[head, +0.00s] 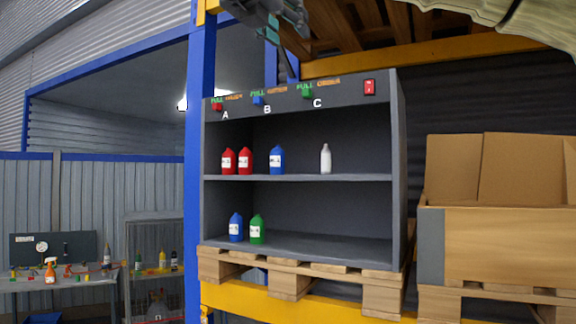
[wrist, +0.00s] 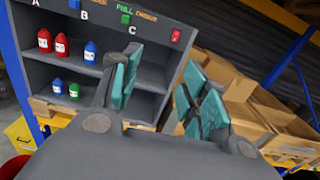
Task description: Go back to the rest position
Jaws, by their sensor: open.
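My gripper (wrist: 158,95) is open and empty in the wrist view, its two teal-padded fingers apart in front of the grey cabinet. In the head view part of my gripper (head: 284,30) shows at the top, above the cabinet and apart from it. The grey cabinet (head: 398,170) has two shelf levels and a top panel with pull tags A, B and C. Two red bottles (head: 236,161), a blue bottle (head: 277,160) and a white bottle (head: 325,159) stand on its upper shelf. A blue bottle (head: 236,228) and a green bottle (head: 257,230) stand on its lower level.
The cabinet stands on a wooden pallet (head: 289,286) over a yellow beam (head: 260,304). Cardboard boxes (head: 505,240) stand on a pallet at right. A blue post (head: 195,150) rises left of the cabinet. A workbench (head: 60,283) with small items is at far left.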

